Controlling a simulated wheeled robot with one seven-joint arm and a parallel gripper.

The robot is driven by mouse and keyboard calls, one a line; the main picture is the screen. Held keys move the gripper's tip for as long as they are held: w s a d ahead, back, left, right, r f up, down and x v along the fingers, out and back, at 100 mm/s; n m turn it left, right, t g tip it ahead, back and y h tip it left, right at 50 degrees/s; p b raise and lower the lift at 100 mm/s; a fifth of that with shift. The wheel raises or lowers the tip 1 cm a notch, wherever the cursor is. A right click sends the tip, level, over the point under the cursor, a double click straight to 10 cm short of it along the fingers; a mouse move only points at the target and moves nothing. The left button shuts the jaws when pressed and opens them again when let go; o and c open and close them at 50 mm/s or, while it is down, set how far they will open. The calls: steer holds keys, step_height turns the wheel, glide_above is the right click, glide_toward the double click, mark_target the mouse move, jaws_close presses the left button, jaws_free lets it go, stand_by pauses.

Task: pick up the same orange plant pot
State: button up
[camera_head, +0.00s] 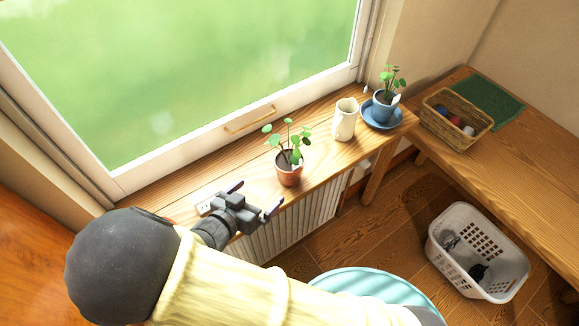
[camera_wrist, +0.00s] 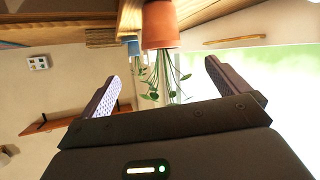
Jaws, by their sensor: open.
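The orange plant pot (camera_head: 289,174) stands upright on the wooden windowsill shelf (camera_head: 330,157), near its front edge, with a green leafy plant (camera_head: 286,140) in it. My gripper (camera_head: 258,197) is open and empty, to the left of the pot in the head view and apart from it. In the wrist view the picture is turned over: the orange pot (camera_wrist: 160,25) hangs at the top, ahead of my open fingers (camera_wrist: 172,70), its plant pointing down between them.
A cream pitcher (camera_head: 345,119) and a blue pot (camera_head: 385,106) on a blue saucer stand further right on the shelf. A wicker basket (camera_head: 441,135) sits on the bench. A white laundry basket (camera_head: 500,287) and a pale blue round top (camera_head: 375,284) are below. The window is behind the shelf.

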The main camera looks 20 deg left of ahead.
mark_target(282, 171)
steer(key=p+x, duration=0.3)
steer(key=x, duration=0.9)
steer(key=shift+w, duration=0.1)
steer(key=shift+w+d+p, duration=0.15)
steer(key=shift+w+p, duration=0.3)
steer(key=shift+w, duration=0.05)
steer(key=p+x, duration=0.1)
steer(key=x, duration=0.2)
steer(key=shift+r+p, duration=0.15)
steer(key=shift+p, duration=0.2)
steer(key=shift+w+d+f, duration=0.1)
steer(key=shift+w+f, duration=0.25)
steer(key=shift+w, duration=0.3)
